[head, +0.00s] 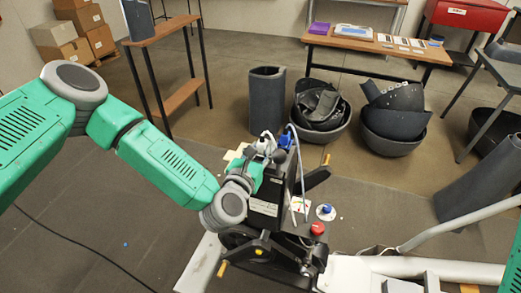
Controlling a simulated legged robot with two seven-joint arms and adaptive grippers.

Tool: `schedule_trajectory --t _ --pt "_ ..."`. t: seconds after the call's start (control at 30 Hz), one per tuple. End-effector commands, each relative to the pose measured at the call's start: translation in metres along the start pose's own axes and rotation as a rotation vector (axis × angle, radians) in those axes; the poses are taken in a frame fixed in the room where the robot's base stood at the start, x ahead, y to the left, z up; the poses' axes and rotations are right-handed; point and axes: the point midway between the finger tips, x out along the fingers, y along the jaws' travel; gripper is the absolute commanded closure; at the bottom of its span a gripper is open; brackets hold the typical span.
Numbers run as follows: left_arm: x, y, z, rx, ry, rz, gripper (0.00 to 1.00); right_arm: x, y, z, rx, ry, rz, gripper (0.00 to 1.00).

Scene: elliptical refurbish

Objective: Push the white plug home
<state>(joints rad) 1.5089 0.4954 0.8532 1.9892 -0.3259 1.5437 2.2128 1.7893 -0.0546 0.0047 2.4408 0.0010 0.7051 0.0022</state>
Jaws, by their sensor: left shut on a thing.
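My left arm reaches in from the left and ends at the top of a dark machine housing (264,208). My left gripper (266,150) is small in the picture and partly hidden by its own wrist. It is shut on what looks like the white plug (268,142), at the back upper edge of the housing. A blue connector (286,139) is just to the right, with a pale cable looping down. How deep the plug sits cannot be told. Only a green piece of my right arm shows at the right edge; its gripper is out of view.
A red knob (318,228) and a blue-topped round part (326,211) are on the machine's right side. White frame tubes (455,225) run to the right. Bins of dark scrap (392,118) and a wooden bench (375,47) stand behind. Floor at left is clear except a cable.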

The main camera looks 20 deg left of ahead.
Motion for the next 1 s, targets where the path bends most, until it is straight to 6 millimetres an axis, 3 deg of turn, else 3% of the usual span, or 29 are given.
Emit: schedule_trajectory --t 0.33,0.37,0.4,0.77,1.0 --pt "0.000 0.000 -0.003 0.000 0.002 0.000 1.00 0.002 0.000 0.000 0.000 0.000 0.000 1.00" --pt "0.000 0.000 -0.003 0.000 0.002 0.000 0.70 0.002 0.000 0.000 0.000 0.000 0.000 1.00" --pt "0.000 0.000 -0.003 0.001 0.002 0.000 0.57 0.002 0.000 0.000 0.000 0.000 0.000 1.00" --pt "-0.002 0.000 -0.003 0.000 0.001 0.000 0.57 0.001 0.000 0.002 0.000 0.002 0.000 1.00" --pt "-0.038 0.000 -0.004 -0.001 0.006 -0.002 0.57 0.001 0.000 0.002 0.000 0.003 0.000 1.00"
